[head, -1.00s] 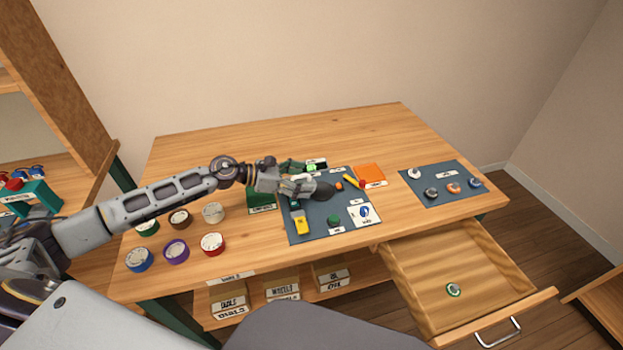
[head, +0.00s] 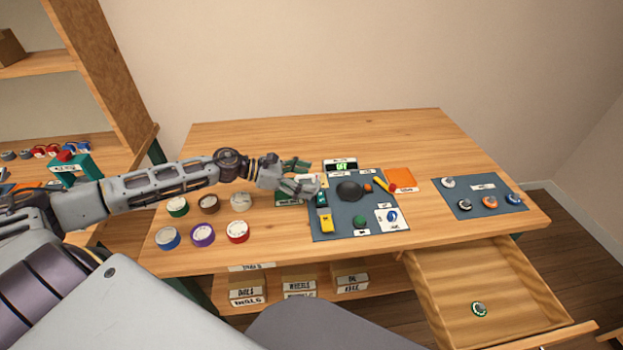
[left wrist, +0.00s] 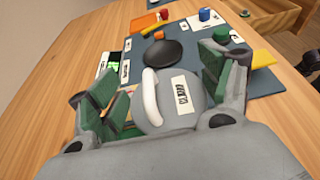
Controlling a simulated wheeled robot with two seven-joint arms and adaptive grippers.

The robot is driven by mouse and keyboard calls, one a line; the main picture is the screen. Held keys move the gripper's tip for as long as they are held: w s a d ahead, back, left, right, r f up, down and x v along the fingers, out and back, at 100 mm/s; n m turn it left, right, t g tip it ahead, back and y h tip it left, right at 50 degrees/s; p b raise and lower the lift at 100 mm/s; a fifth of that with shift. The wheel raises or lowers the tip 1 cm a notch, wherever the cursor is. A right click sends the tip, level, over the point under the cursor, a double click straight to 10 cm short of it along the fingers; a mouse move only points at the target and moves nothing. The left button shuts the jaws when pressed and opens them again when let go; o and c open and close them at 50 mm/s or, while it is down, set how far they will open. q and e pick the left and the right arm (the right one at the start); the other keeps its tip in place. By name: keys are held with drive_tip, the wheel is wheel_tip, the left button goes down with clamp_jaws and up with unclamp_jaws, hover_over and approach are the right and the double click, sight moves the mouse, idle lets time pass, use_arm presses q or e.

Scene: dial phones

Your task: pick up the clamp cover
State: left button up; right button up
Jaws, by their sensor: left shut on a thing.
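My left gripper (head: 298,176) is shut on the clamp cover (head: 307,184), above the left edge of the blue-grey mat (head: 336,229). In the left wrist view the clamp cover (left wrist: 186,88) is a round grey piece with a white curved handle and a white label whose text is hard to read. It sits between the green-padded fingers of the left gripper (left wrist: 163,78). A black dome (head: 349,191) stands on the mat, apart from the gripper; it also shows in the left wrist view (left wrist: 164,50). My right gripper is not in view.
A yellow tool (head: 326,223), a green knob (head: 360,221) and an orange pad (head: 400,179) lie around the mat. Several dials, including a purple one (head: 202,235), stand at left. A second mat (head: 478,207) holds knobs. An open drawer (head: 440,300) juts out front right.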

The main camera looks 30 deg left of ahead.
use_arm(q)
drive_tip(key=shift+s+a, duration=0.55)
drive_tip(key=shift+a, duration=0.2)
drive_tip(key=shift+s+a+p, duration=0.3)
drive_tip(key=shift+s+a, duration=0.05)
drive_tip(key=shift+a, duration=0.15)
drive_tip(key=shift+s+a, duration=0.25)
drive_tip(key=shift+a, duration=0.15)
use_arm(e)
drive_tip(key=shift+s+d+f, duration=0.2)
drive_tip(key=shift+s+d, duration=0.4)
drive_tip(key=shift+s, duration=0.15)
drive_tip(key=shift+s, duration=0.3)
